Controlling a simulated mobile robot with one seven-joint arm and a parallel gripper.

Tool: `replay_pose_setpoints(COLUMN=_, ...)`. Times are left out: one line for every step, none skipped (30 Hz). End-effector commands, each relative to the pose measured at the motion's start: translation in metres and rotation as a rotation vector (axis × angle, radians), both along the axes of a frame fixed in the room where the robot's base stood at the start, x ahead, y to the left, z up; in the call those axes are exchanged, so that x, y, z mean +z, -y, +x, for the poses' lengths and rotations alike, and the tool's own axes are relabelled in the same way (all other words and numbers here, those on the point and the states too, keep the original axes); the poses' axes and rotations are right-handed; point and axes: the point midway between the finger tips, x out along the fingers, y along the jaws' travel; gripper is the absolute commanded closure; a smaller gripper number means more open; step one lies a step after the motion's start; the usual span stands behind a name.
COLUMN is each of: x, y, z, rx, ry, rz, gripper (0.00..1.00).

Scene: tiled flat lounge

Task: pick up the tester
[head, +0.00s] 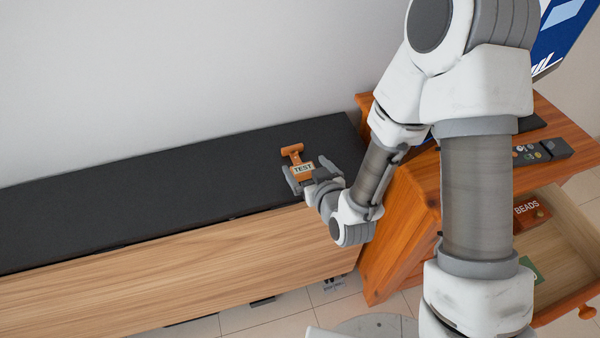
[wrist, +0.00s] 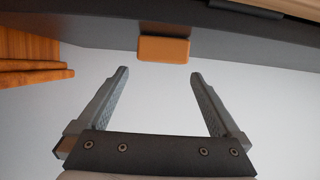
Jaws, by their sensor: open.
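The tester (head: 292,152) is an orange T-shaped thing with a pale label reading TEST. It lies on the black top of the long wooden bench, near its right end. My gripper (head: 304,165) is open at the label end of the tester, one finger to each side of it in the head view. In the wrist view, an orange block of the tester (wrist: 163,50) shows just past the fingertips, centred between the two spread fingers of my gripper (wrist: 160,73). Nothing is held. The gap between the fingers looks empty there.
The bench's black top (head: 130,205) is clear to the left, with a pale wall behind. An orange wooden cabinet (head: 400,225) stands at right, its open drawer (head: 560,250) holding a BEADS item (head: 528,209). A dark box with buttons (head: 545,150) lies on the cabinet.

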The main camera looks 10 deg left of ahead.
Motion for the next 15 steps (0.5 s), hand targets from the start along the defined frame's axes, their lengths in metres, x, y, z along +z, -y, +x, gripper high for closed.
replay_pose_setpoints(x=-0.0051, y=-0.0011, z=0.0022, rx=-0.001, ry=0.004, rz=0.001, gripper=0.0)
replay_pose_setpoints(x=-0.0056, y=-0.0017, z=0.003, rx=0.0, ry=0.003, rz=0.002, gripper=0.0)
replay_pose_setpoints(x=-0.006, y=-0.0025, z=0.0039, rx=0.0, ry=0.004, rz=0.001, gripper=0.0)
replay_pose_setpoints(x=-0.0063, y=-0.0031, z=0.0048, rx=0.0, ry=0.005, rz=0.002, gripper=0.0)
replay_pose_setpoints(x=-0.0068, y=-0.0036, z=0.0054, rx=0.0, ry=0.004, rz=0.001, gripper=0.0)
replay_pose_setpoints(x=-0.0071, y=-0.0045, z=0.0062, rx=0.001, ry=0.004, rz=0.002, gripper=0.0)
replay_pose_setpoints(x=-0.0075, y=-0.005, z=0.0068, rx=0.001, ry=0.004, rz=0.002, gripper=0.0)
replay_pose_setpoints(x=-0.0079, y=-0.0055, z=0.0075, rx=0.002, ry=0.004, rz=0.001, gripper=0.0)
replay_pose_setpoints(x=-0.0081, y=-0.006, z=0.0083, rx=0.002, ry=0.005, rz=0.002, gripper=0.0)
replay_pose_setpoints(x=-0.0086, y=-0.0065, z=0.0088, rx=0.002, ry=0.004, rz=0.001, gripper=0.0)
replay_pose_setpoints(x=-0.0089, y=-0.0068, z=0.0094, rx=0.002, ry=0.004, rz=0.001, gripper=0.0)
replay_pose_setpoints(x=-0.0093, y=-0.0073, z=0.0102, rx=0.001, ry=0.005, rz=0.001, gripper=0.0)
replay_pose_setpoints(x=-0.0096, y=-0.0076, z=0.0106, rx=0.001, ry=0.004, rz=0.001, gripper=0.0)
replay_pose_setpoints(x=-0.0096, y=-0.0079, z=0.011, rx=-0.001, ry=0.004, rz=0.001, gripper=0.0)
replay_pose_setpoints(x=-0.0098, y=-0.0083, z=0.0114, rx=-0.001, ry=0.004, rz=0.001, gripper=0.0)
